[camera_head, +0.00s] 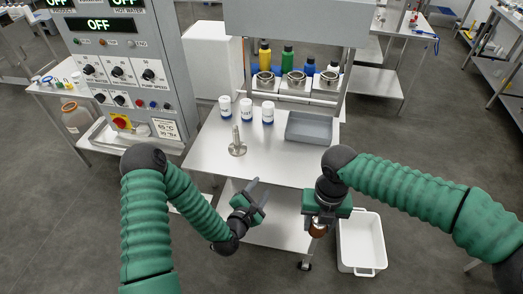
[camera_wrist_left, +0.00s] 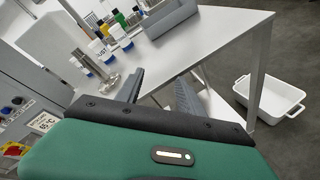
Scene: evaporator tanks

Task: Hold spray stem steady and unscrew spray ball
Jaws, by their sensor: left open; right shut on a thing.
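The metal spray stem (camera_head: 236,140) stands upright on its round base on the steel table (camera_head: 195,153), with no ball visible on its top. It also shows in the left wrist view (camera_wrist_left: 109,82). My left gripper (camera_head: 261,192) is open and empty, in front of the table's near edge and apart from the stem; its two spread fingers show in the left wrist view (camera_wrist_left: 158,90). My right gripper (camera_head: 318,217) is shut on a small brownish rounded piece (camera_head: 318,230), which may be the spray ball. It hangs beside the white bin, away from the table top.
Three white jars (camera_head: 246,110) and a grey tray (camera_head: 310,127) stand behind the stem. Bottles (camera_head: 287,56) and metal-rimmed cups (camera_head: 294,79) stand farther back. A control panel (camera_head: 120,70) is at left. A white bin (camera_head: 361,240) is on the floor at right.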

